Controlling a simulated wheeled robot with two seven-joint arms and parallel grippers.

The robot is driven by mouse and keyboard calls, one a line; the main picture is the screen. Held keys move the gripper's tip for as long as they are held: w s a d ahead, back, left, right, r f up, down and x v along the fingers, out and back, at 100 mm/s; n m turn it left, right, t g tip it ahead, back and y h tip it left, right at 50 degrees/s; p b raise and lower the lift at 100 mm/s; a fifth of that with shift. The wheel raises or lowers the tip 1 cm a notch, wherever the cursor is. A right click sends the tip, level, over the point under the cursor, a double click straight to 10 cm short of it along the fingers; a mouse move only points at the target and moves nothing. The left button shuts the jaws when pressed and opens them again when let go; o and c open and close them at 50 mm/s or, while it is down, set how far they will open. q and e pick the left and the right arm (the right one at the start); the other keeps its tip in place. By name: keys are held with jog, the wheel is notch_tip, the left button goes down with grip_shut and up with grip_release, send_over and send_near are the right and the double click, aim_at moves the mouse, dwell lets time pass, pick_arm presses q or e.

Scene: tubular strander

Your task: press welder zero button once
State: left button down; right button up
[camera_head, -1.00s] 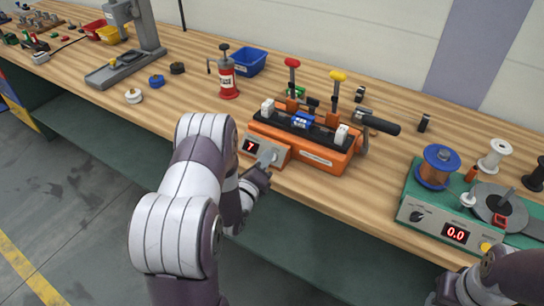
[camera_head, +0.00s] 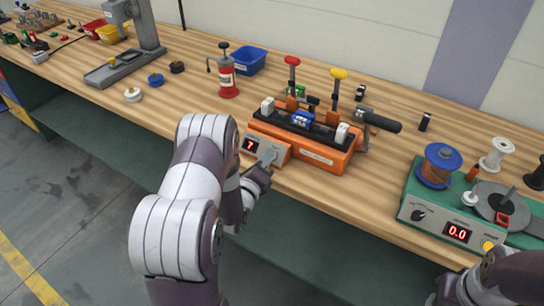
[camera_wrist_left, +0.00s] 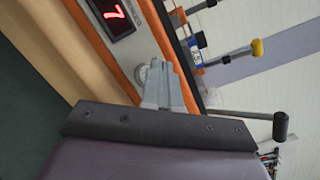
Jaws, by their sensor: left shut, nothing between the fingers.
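The orange welder (camera_head: 320,160) sits near the front edge of the bench. Its grey front panel carries a red display reading 7 (camera_head: 250,145), which also shows in the left wrist view (camera_wrist_left: 115,14). My left gripper (camera_head: 267,159) is shut and empty, with its tips at the panel just right of the display. In the left wrist view the closed grey fingertips (camera_wrist_left: 160,72) are beside a round grey knob or button (camera_wrist_left: 141,74) on the panel. The fingers partly cover this part, and I cannot tell whether they touch it. My right gripper's fingers are out of view.
A green device (camera_head: 425,190) with a display reading 0.0 and a yellow button (camera_head: 488,246) stands at the right. Levers with red and yellow knobs rise from the welder.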

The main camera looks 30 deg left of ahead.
pick_arm(q)
jog(key=shift+w+f+b, duration=0.25)
jog(key=shift+b, duration=0.15)
dwell(0.5)
jog(key=shift+r, duration=0.1)
jog(key=shift+s+r+p, duration=0.45)
jog(key=shift+s, duration=0.1)
jog(key=shift+r, duration=0.1)
jog(key=s+r+p, duration=0.3)
jog(key=shift+s+a+r, duration=0.15)
jog(key=shift+s+r, duration=0.05)
jog(key=shift+s, duration=0.1)
dwell(0.3)
dwell(0.7)
